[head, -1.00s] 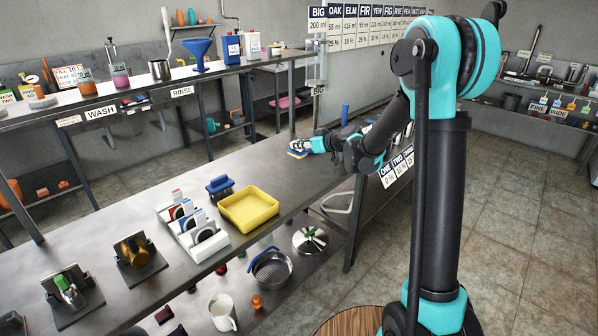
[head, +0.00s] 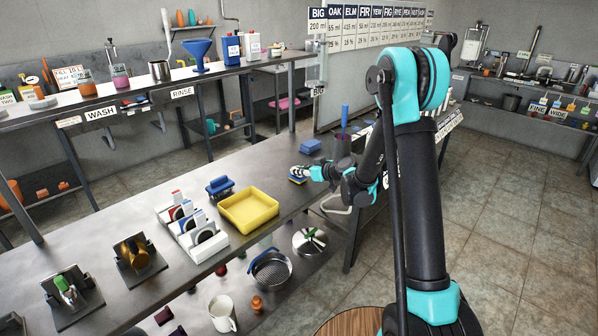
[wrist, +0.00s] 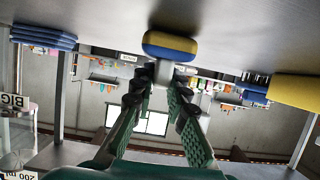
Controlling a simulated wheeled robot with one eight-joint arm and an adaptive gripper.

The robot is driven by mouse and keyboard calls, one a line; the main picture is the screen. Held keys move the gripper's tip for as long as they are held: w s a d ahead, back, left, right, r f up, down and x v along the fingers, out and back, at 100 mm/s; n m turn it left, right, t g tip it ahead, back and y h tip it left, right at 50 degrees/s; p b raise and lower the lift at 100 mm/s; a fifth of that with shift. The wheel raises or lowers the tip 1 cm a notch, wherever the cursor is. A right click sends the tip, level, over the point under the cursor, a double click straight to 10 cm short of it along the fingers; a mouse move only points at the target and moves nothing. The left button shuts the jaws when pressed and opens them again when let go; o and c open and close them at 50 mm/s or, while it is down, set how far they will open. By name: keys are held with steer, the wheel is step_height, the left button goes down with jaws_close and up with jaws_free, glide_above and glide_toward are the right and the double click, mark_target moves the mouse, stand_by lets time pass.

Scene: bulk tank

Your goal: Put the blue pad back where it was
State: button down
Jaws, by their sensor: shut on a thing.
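My gripper (wrist: 163,82) is shut on a small grey block on the blue pad (wrist: 170,44). The pad has a blue layer and a yellow layer, with the yellow side toward the table. In the head view the pad (head: 298,180) is at my gripper (head: 307,173), over or on the steel table near its right end; I cannot tell whether it touches. A stack of blue pads (head: 310,146) lies behind it on the table and shows at the left of the wrist view (wrist: 43,38).
A rack (head: 192,226) with several upright items is further left. The table between tray and pad is clear.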

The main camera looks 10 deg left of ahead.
steer(key=c, duration=1.5)
jaws_free()
steer(key=v, duration=1.2)
steer(key=shift+r, duration=0.1)
steer(key=s+d+f+m+g+h, duration=0.1)
steer(key=s+d+f+m+h, duration=0.1)
steer(key=s+d, duration=0.4)
steer(key=s+d+f+m+g+h, duration=0.1)
steer(key=s+d+m+h, duration=0.4)
steer(key=s, duration=0.9)
steer(key=s+d+f+m+g+h, duration=0.2)
steer(key=s+d+f+m+h, duration=0.1)
steer(key=s+d, duration=0.6)
steer(key=shift+s+f+h, duration=0.3)
steer(key=shift+s+h, duration=0.1)
steer(key=shift+s, duration=0.55)
